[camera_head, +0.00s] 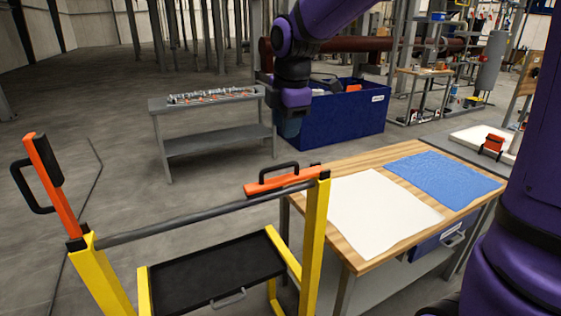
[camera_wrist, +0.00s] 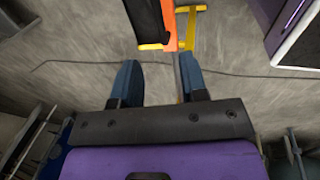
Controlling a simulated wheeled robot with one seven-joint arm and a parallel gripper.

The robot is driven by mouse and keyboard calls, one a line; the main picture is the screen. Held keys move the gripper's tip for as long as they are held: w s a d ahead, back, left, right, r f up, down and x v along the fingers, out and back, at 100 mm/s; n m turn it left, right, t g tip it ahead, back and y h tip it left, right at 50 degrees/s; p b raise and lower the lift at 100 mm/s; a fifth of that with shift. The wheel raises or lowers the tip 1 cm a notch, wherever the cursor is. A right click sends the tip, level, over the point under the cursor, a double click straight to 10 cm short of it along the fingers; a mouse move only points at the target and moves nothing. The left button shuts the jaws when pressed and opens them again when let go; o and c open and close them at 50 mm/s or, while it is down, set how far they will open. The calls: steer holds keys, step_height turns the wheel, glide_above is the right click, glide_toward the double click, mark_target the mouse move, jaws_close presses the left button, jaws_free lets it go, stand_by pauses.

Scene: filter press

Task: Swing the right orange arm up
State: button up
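The right orange arm (camera_head: 283,180) lies roughly level at the top of the right yellow post (camera_head: 315,235), with a black loop handle on it. In the wrist view an orange arm (camera_wrist: 170,18) with a black part enters from the top edge, apparently this right one. My gripper (camera_head: 289,138) hangs pointing down, above and beyond the right arm in the head view. In the wrist view its two blue fingers (camera_wrist: 158,64) are spread with an empty gap, and the orange arm shows ahead of them. The left orange arm (camera_head: 53,185) stands up, slightly tilted, on the left post.
A grey bar (camera_head: 190,218) joins the posts above a black tray (camera_head: 215,272). A wooden table (camera_head: 345,240) with white and blue cloths stands to the right. A grey bench (camera_head: 215,140) and a blue bin (camera_head: 350,125) stand behind. Floor on the left is clear.

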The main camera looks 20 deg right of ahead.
mark_target(280, 166)
steer(key=f, duration=0.3)
steer(key=w+f, duration=0.1)
steer(key=f, duration=0.3)
steer(key=w+f, duration=0.1)
steer(key=f, duration=0.2)
steer(key=shift+w+a+f, duration=0.15)
steer(key=shift+a+f, duration=0.05)
steer(key=shift+f, duration=0.2)
jaws_close()
